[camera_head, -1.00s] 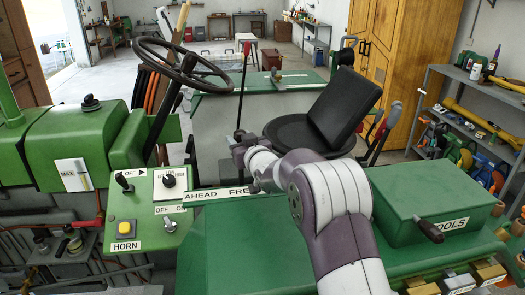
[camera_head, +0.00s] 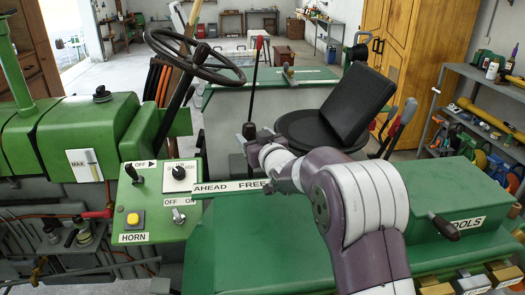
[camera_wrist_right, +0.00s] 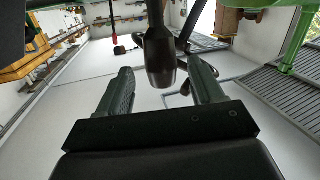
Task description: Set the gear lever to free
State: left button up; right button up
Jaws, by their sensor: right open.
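The gear lever's dark, rounded knob (camera_wrist_right: 160,62) shows large in the right wrist view. It lies between the lines of my two fingers, near the tips, with gaps on both sides. My right gripper (camera_wrist_right: 160,75) is open and empty. In the head view my right gripper (camera_head: 258,146) is beside a dark knob (camera_head: 249,130), behind the AHEAD FREE label plate (camera_head: 230,186). The lever's lower shaft is hidden by my arm, and the right end of the label is covered too. My left gripper is not in view.
A tall red-tipped lever (camera_head: 260,42) stands behind the gripper. The black seat (camera_head: 345,102) is to its right and the steering wheel (camera_head: 195,56) to its upper left. The green switch panel (camera_head: 160,200) and TOOLS box (camera_head: 440,190) flank my arm.

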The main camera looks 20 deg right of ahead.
jog(key=s+b, duration=0.2)
jog(key=s, duration=0.7)
jog(key=shift+r, duration=0.4)
jog(key=shift+r, duration=0.1)
